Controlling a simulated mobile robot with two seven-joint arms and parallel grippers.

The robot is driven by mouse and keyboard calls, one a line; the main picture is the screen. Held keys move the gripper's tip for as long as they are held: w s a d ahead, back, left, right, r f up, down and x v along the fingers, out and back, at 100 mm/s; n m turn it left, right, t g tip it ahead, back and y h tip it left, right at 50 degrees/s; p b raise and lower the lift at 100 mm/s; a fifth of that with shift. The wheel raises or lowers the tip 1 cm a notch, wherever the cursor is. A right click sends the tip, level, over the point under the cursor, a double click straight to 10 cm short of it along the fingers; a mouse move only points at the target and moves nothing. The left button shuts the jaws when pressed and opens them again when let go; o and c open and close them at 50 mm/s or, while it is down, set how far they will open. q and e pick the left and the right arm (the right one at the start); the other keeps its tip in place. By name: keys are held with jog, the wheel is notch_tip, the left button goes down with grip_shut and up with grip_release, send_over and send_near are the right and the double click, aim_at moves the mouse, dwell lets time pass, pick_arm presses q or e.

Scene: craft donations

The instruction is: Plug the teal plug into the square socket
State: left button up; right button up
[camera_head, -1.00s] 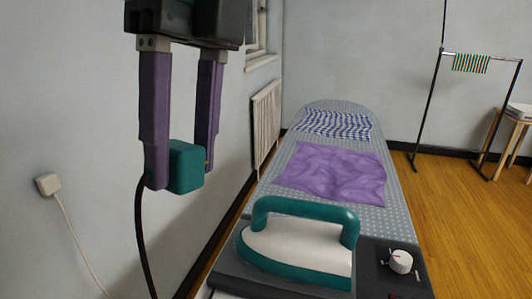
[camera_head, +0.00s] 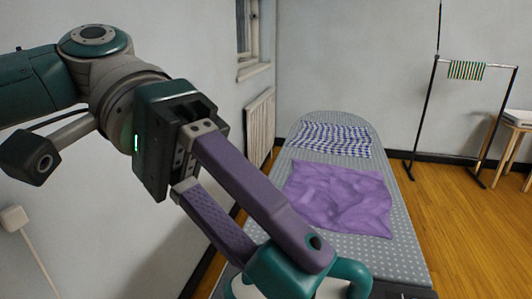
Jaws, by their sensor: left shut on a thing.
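My left gripper (camera_head: 280,254) reaches in from the left and points down to the right, in front of the iron. The plug's black cord is not visible now. I cannot make out a square socket. My right gripper is not in view.
The ironing board (camera_head: 408,262) carries a purple cloth (camera_head: 338,198) and a checked cloth (camera_head: 330,138). A white plug with a cord (camera_head: 13,219) is on the left wall. A radiator (camera_head: 259,128) and a clothes rack (camera_head: 425,115) stand farther back.

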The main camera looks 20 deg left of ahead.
pick_arm(q)
jog(key=shift+s+d+f+n+t+h+b, duration=0.35)
jog(key=shift+d+f+n+t+h+b, duration=0.6)
jog(key=shift+d+f, duration=1.35)
jog(key=shift+s+d+f+n+t+h+b, duration=0.35)
jog(key=shift+d+f+n+t+h+b, duration=0.65)
jog(key=shift+f, duration=1.85)
jog(key=shift+s+d+f+n+t+h+b, duration=0.5)
jog(key=shift+d+f+h+b, duration=0.85)
jog(key=shift+d+f, duration=1.3)
jog(key=shift+w, duration=0.15)
